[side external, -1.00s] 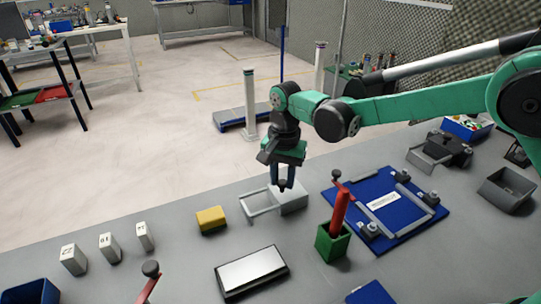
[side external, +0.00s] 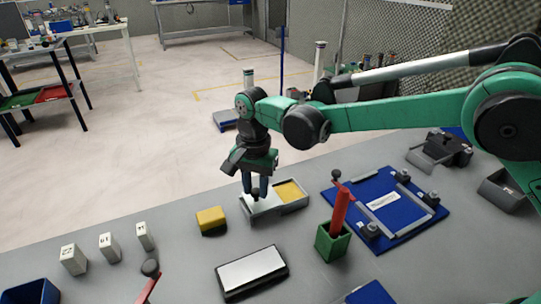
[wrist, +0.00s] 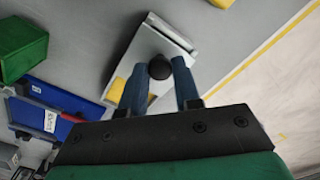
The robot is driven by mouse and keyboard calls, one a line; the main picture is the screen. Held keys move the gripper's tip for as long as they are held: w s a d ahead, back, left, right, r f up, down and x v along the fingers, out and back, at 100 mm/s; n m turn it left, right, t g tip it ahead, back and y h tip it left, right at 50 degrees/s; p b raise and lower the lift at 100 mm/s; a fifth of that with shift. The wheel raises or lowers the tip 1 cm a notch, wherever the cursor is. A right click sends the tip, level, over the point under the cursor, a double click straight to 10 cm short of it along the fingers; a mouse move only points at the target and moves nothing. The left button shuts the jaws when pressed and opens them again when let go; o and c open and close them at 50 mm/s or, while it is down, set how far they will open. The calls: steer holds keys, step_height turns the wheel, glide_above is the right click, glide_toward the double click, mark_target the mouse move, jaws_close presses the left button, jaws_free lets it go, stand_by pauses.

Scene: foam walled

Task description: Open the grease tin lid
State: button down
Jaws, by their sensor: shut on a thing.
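The grease tin (side external: 297,206) is a low grey tray on the bench, with yellow grease (side external: 290,191) uncovered at its right end. Its pale metal lid (side external: 262,207) lies over the left part, and the lid also shows in the wrist view (wrist: 150,45). My gripper (side external: 256,194) is above the lid. In the wrist view, its blue fingers (wrist: 161,72) are shut on the lid's dark round knob (wrist: 159,67). The fingers partly hide the yellow grease (wrist: 116,89) in that view.
A yellow block (side external: 211,220) lies left of the tin. A green box (side external: 332,243) with a red-handled tool and a blue fixture board (side external: 385,205) stand to the right. A silver-topped pad (side external: 250,269) lies in front.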

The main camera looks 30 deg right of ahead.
mark_target(257, 190)
steer(key=c, duration=0.6)
jaws_free()
steer(key=shift+r, duration=2.85)
steer(key=shift+d, duration=0.1)
steer(key=s+d+r+n+t, duration=0.2)
steer(key=s+d+r, duration=0.1)
steer(key=d+r, duration=0.25)
steer(key=s+d+n+t, duration=0.1)
steer(key=s+d+n, duration=0.1)
steer(key=s+d, duration=0.2)
steer(key=s+d+f+n+t, duration=0.1)
steer(key=s+d+n+t, duration=0.1)
steer(key=s+d, duration=0.1)
steer(key=s+d+f+n+t, duration=0.1)
steer(key=s+d+n+t, duration=0.1)
steer(key=s+d+n, duration=0.1)
steer(key=shift+s+d, duration=0.85)
steer(key=shift+s, duration=0.05)
